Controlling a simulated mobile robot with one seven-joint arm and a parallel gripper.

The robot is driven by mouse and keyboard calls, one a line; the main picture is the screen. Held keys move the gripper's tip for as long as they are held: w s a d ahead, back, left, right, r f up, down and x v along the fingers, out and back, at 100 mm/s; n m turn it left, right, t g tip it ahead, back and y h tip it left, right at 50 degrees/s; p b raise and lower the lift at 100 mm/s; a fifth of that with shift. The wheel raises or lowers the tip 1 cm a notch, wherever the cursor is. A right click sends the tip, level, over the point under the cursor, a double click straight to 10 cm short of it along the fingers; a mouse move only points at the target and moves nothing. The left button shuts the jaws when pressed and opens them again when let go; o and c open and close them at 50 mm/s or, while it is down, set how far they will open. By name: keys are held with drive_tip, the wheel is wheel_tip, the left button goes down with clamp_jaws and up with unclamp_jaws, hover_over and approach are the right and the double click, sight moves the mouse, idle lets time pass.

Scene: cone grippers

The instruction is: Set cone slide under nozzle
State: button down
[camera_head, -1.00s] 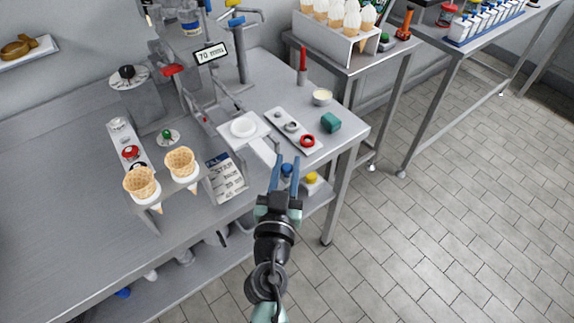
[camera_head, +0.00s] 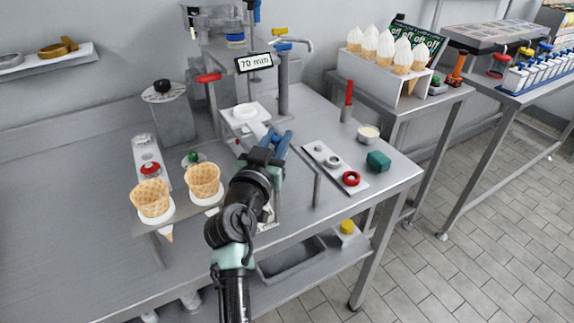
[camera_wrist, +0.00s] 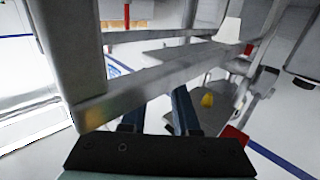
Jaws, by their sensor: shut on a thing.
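The cone slide (camera_head: 244,111) is a white plate with a round ring, at the foot of the dispenser frame on the steel counter. Its pale handle points toward me. My gripper (camera_head: 273,141) is shut on the handle end, with its blue fingers partly hiding it. The dispenser (camera_head: 235,55) stands above and behind the slide; its nozzle tip is not clear, so I cannot tell whether the ring is exactly beneath it. In the wrist view, the gripper's dark blue fingers (camera_wrist: 158,112) reach up behind a grey metal bar (camera_wrist: 165,80).
Two waffle cones (camera_head: 178,192) sit in a holder left of my arm. A "70 mm" sign (camera_head: 254,62) and a grey post (camera_head: 283,88) stand close by.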

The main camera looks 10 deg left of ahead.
drive_tip(key=shift+w+a+f+b, duration=0.1)
drive_tip(key=shift+w+a+b, duration=0.2)
drive_tip(key=shift+w+a, duration=0.3)
drive_tip(key=shift+r, duration=0.25)
drive_tip(key=shift+w+a, duration=0.1)
drive_tip(key=c, duration=1)
unclamp_jaws()
drive_tip(key=o, duration=0.3)
drive_tip(key=shift+w+f, duration=0.15)
wheel_tip(320, 180, up, 10)
drive_tip(key=shift+r+p, duration=0.1)
drive_tip(key=shift+p, duration=0.65)
